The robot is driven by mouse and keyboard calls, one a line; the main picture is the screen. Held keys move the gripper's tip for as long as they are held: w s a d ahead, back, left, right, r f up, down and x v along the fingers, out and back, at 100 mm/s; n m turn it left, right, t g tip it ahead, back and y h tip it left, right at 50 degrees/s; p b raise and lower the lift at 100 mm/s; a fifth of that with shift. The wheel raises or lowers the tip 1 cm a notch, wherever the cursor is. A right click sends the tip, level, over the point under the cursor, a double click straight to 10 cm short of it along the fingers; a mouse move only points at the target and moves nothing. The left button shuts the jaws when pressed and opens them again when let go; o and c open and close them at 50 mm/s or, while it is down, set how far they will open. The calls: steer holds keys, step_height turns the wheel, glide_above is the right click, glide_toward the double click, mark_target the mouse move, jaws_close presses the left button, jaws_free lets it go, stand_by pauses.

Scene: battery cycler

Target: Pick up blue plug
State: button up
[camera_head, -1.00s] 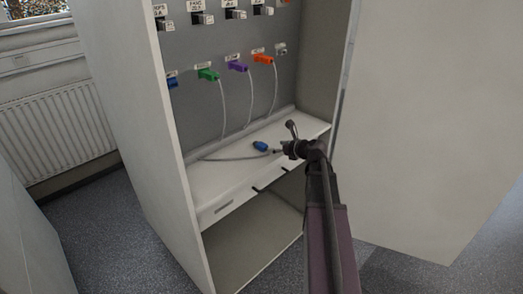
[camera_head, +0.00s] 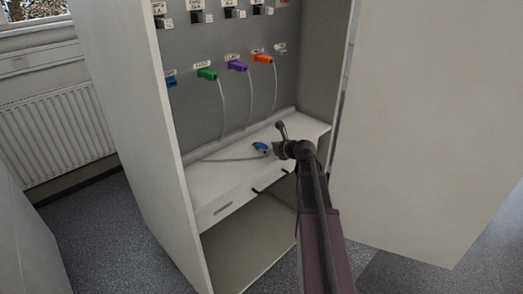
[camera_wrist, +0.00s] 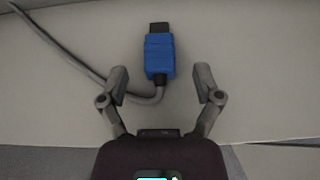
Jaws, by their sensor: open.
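The blue plug (camera_wrist: 159,54) lies on the white shelf of the cabinet, with its dark connector end pointing away from my gripper in the wrist view. Its grey cable bends back from the near end and runs off to the upper left. My gripper (camera_wrist: 160,80) is open, with one finger on each side of the plug's near half and a gap on both sides. In the head view the blue plug (camera_head: 261,146) shows just left of my gripper (camera_head: 276,149). The fingertips are too small there to judge height above the shelf.
The shelf (camera_head: 225,178) is otherwise mostly clear. Above it, green (camera_head: 207,74), purple (camera_head: 237,66) and orange (camera_head: 263,58) plugs sit in the back panel, their cables hanging down. The cabinet's left side wall (camera_head: 130,130) and open door (camera_head: 430,130) flank the space.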

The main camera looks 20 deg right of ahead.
mark_target(260, 146)
steer(key=shift+b+x, duration=0.35)
steer(key=shift+x, duration=1.05)
steer(key=shift+f, duration=0.1)
jaws_close()
